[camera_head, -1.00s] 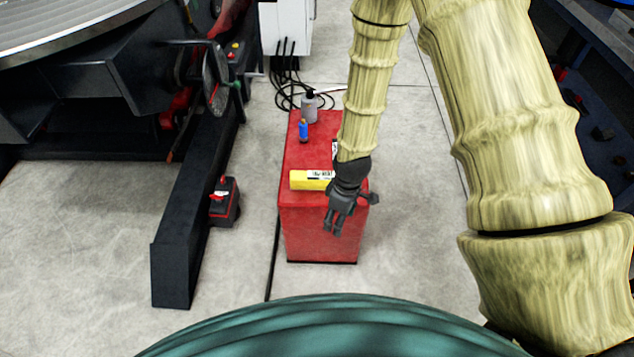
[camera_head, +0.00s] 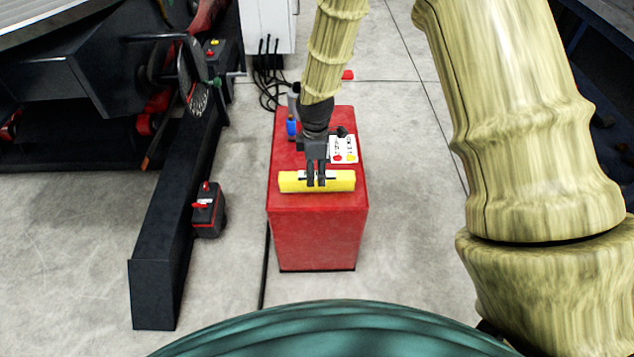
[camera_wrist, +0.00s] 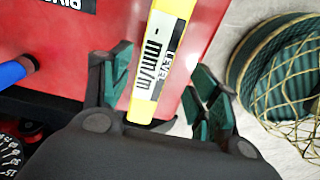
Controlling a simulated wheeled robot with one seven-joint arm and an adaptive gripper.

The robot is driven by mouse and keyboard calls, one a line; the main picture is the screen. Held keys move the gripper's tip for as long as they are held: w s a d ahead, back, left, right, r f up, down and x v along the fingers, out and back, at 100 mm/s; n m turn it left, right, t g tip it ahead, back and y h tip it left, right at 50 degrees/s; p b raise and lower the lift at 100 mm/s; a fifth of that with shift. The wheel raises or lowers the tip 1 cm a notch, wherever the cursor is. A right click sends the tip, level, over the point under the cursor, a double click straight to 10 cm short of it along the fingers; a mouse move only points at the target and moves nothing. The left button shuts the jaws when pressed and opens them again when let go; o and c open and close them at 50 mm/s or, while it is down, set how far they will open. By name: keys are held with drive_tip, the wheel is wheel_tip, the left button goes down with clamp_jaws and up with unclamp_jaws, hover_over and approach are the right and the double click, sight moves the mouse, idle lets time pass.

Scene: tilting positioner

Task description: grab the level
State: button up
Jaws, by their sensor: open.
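The level is a yellow bar (camera_head: 340,181) with a white label. It lies crosswise on top of the red cabinet (camera_head: 318,235), near its front edge. My gripper (camera_head: 316,184) is over the middle of the level in the head view, pointing down. In the wrist view the level (camera_wrist: 158,60) runs between the two green-padded fingers of my gripper (camera_wrist: 160,95), with a visible gap on each side. The fingers are open, and the level's label reads "LEVEL" and "mm/m".
A white card with red and yellow dots (camera_head: 344,149) lies behind the level on the cabinet. A blue cylinder (camera_head: 291,127) and a grey bottle (camera_head: 294,98) stand at the back left. A black-and-red box (camera_head: 207,212) is on the floor to the left.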

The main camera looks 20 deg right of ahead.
drive_tip(key=shift+w+d+f+b, duration=0.15)
drive_tip(key=shift+f+b, duration=0.25)
drive_tip(key=shift+f, duration=1.1)
drive_tip(key=shift+w+d+f+b, duration=0.1)
drive_tip(key=shift+f+b, duration=0.25)
drive_tip(key=shift+f, duration=1.1)
clamp_jaws()
drive_tip(key=shift+r, duration=0.15)
